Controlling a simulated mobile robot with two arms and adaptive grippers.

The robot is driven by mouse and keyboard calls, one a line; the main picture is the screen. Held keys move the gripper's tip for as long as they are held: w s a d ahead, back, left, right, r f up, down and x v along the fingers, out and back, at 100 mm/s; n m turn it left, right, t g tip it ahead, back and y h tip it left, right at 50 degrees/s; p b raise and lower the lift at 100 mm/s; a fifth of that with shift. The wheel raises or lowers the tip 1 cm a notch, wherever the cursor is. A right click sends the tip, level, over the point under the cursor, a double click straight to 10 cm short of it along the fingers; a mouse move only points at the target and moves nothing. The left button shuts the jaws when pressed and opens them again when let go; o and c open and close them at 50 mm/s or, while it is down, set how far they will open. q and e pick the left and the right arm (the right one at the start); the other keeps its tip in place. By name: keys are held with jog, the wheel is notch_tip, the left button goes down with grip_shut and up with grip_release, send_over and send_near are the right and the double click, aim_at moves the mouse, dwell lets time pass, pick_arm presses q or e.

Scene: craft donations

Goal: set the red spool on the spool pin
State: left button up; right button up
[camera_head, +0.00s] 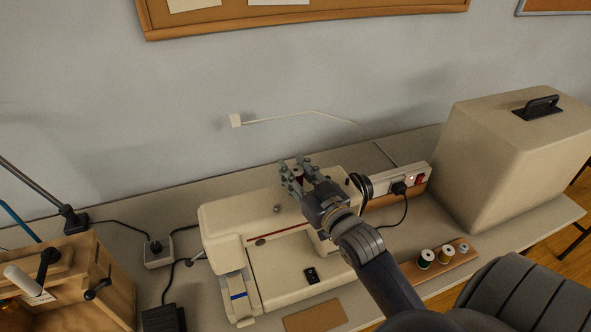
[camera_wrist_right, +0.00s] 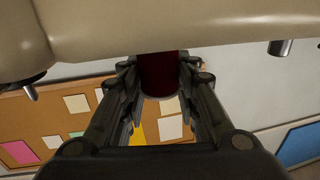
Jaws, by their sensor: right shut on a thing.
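My right gripper (camera_head: 297,170) is over the top of the cream sewing machine (camera_head: 225,222), toward its back right. It is shut on the red spool (camera_wrist_right: 158,75), which shows dark red between the two fingers in the right wrist view. In the head view the fingers hide most of the spool. The spool overlaps the machine's edge in the wrist view; I cannot tell whether it touches the machine. I cannot make out the spool pin for certain; the gripper may hide it. My left gripper is not in view.
A wooden rack (camera_head: 440,276) with several spools stands right of the machine. A thin wire arm (camera_head: 290,115) rises behind the machine. A wooden box (camera_head: 95,270) is at the left.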

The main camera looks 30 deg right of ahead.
jog(key=o, duration=0.9)
jog(key=shift+s, duration=0.1)
jog(key=s, duration=1.1)
jog(key=shift+s+a, duration=0.35)
jog(key=shift+s, duration=0.05)
